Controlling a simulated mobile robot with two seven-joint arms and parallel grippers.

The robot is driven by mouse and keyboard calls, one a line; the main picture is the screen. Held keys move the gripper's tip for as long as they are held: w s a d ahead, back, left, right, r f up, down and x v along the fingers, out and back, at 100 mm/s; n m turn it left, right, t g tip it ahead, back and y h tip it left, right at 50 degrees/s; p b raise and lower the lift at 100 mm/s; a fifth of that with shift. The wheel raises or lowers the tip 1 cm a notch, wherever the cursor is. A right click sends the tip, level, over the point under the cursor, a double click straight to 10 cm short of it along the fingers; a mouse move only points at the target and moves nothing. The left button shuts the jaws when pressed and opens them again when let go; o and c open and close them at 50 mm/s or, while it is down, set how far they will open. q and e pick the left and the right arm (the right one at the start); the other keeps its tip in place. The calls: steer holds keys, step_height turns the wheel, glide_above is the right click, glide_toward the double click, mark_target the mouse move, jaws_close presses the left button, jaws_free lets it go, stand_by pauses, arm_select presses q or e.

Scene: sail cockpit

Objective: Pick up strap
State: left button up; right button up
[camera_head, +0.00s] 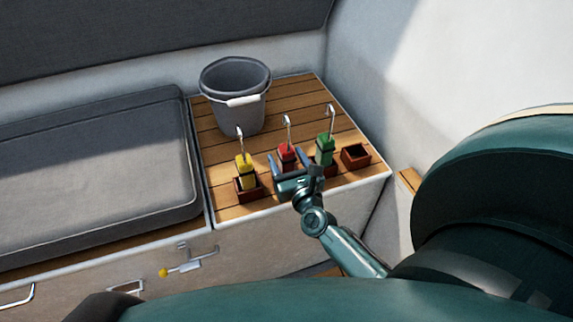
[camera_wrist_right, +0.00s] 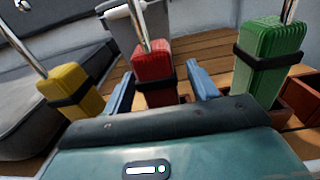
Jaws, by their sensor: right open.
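Three bundled straps with black bands and metal hooks stand in small brown holders on the wooden bench top: a yellow strap (camera_head: 244,170), a red strap (camera_head: 286,154) and a green strap (camera_head: 324,148). In the right wrist view, the red strap (camera_wrist_right: 153,76) stands between the open blue fingers of my right gripper (camera_wrist_right: 163,88), with the yellow strap (camera_wrist_right: 70,92) to the left and the green strap (camera_wrist_right: 268,58) to the right. In the head view my right gripper (camera_head: 290,167) is at the red strap, hiding its lower part. My left gripper is not in view.
An empty brown holder (camera_head: 356,156) sits right of the green strap. A grey bucket (camera_head: 235,95) stands behind the straps on the wooden bench top (camera_head: 296,93). A dark grey cushion (camera_head: 95,165) lies to the left, and a pale wall (camera_head: 385,90) rises at the right.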

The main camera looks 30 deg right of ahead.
steer(key=shift+x, duration=1.1)
steer(key=c, duration=1.2)
steer(key=shift+c, duration=0.3)
steer(key=shift+r, duration=0.15)
